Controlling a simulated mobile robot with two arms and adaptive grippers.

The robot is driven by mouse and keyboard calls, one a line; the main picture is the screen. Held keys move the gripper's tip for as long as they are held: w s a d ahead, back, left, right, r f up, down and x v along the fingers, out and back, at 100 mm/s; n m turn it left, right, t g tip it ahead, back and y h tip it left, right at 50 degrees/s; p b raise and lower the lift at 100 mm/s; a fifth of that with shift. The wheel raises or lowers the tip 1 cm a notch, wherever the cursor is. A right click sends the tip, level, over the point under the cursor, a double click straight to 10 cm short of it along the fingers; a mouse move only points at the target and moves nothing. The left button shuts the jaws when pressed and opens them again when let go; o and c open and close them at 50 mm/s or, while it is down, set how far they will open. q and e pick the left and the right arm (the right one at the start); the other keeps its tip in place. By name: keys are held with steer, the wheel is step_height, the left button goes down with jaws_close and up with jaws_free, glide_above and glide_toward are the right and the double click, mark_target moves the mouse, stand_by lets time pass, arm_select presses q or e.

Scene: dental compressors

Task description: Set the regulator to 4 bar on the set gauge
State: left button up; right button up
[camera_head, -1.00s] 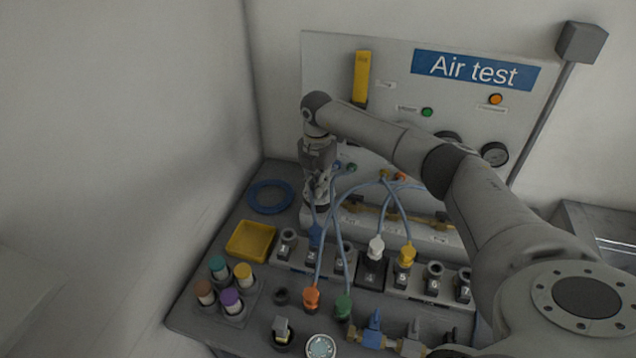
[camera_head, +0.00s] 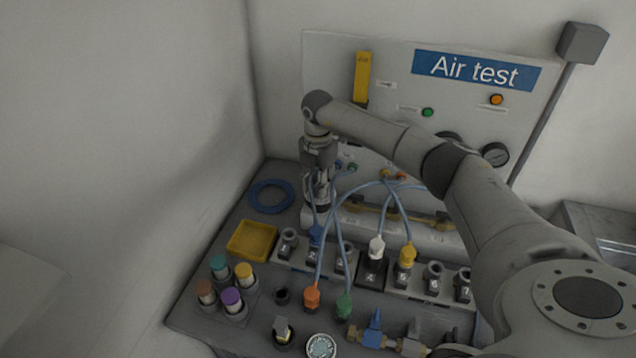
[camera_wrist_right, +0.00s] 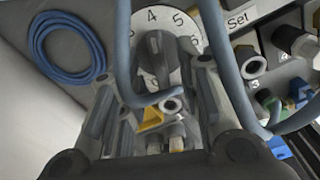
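A dark regulator knob (camera_wrist_right: 158,62) stands on a white dial (camera_wrist_right: 188,28) in the right wrist view, with figures such as 4 and 5 around it and a "Set" label (camera_wrist_right: 240,20) to its right. My right gripper (camera_wrist_right: 156,85) is open, one finger on each side of the knob's near end, with visible gaps. In the head view my right gripper (camera_head: 322,192) points down at the panel's lower left. One round gauge (camera_head: 495,153) shows on the panel; a second gauge (camera_head: 448,136) is mostly hidden behind my right arm. Their readings are too small to tell. My left gripper is not in view.
Blue hoses (camera_head: 337,225) loop close beside my right gripper. A blue coil (camera_head: 270,196) and a yellow tray (camera_head: 252,239) lie to its left. Numbered sockets with coloured plugs (camera_head: 407,256) stand in front. Coloured cylinders (camera_head: 232,300) stand at the front left.

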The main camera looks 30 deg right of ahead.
steer(key=shift+r, duration=0.1)
step_height(320, 180, up, 12)
stand_by(0.5)
steer(key=shift+s+f, duration=0.1)
steer(key=shift+f, duration=0.1)
stand_by(0.3)
